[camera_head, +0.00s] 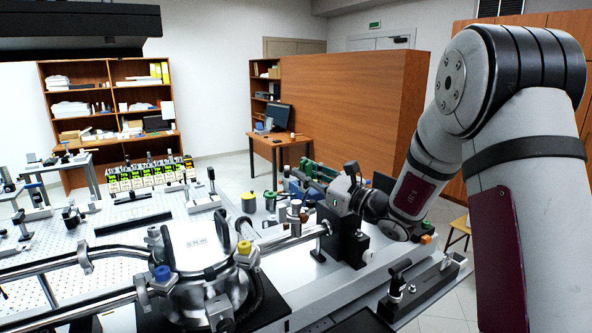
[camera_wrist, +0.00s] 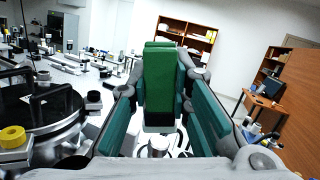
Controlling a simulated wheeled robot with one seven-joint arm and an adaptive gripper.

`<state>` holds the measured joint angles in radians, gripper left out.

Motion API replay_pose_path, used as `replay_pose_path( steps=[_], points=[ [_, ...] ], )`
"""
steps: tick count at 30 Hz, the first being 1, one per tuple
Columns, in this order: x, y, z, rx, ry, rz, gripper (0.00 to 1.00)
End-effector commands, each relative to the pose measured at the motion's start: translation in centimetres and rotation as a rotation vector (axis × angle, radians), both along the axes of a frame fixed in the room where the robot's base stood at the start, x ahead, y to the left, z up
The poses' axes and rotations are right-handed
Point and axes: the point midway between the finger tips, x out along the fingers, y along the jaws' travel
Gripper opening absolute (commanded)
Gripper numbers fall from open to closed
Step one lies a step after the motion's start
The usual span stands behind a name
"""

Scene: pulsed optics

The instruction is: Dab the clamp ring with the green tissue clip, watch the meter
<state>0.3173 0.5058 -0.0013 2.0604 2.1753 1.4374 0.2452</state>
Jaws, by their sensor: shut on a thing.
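My gripper (camera_wrist: 160,100) is shut on the green tissue clip (camera_wrist: 160,80), a green block with a pale lower end, held between teal finger pads in the wrist view. In the head view my gripper (camera_head: 308,176) is at the right centre, partly hidden by my wrist, and the clip cannot be made out there. A round metal chamber (camera_head: 203,262) with clamps and blue and yellow knobs stands at the front left, apart from my gripper; its dark round top (camera_wrist: 40,118) shows at left in the wrist view. I cannot tell which part is the clamp ring, or identify the meter.
A row of lit displays (camera_head: 150,177) stands at the back of the perforated bench. Steel pipes (camera_head: 70,260) run into the chamber from the left. Lidded pots (camera_head: 248,202) and a black mount (camera_head: 343,235) stand near my gripper. A black rail fixture (camera_head: 425,287) is at front right.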

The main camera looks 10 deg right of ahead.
Motion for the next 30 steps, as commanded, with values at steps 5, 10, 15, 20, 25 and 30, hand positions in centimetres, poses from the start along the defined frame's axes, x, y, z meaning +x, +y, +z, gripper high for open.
replay_pose_path(
  steps=[5,10,15,20,25,30],
  points=[
    [0.1,0.0,-1.0,0.002,0.001,0.0,0.0],
    [0.1,0.0,-2.5,0.0,0.003,0.0,0.0],
    [0.1,0.0,-4.2,0.001,0.002,0.0,0.0],
    [0.1,0.0,-5.4,0.002,0.002,0.001,0.0],
    [0.0,0.0,-5.7,0.001,0.001,0.0,0.0],
    [0.0,0.0,-5.6,0.001,0.001,0.0,0.0]
  ],
)
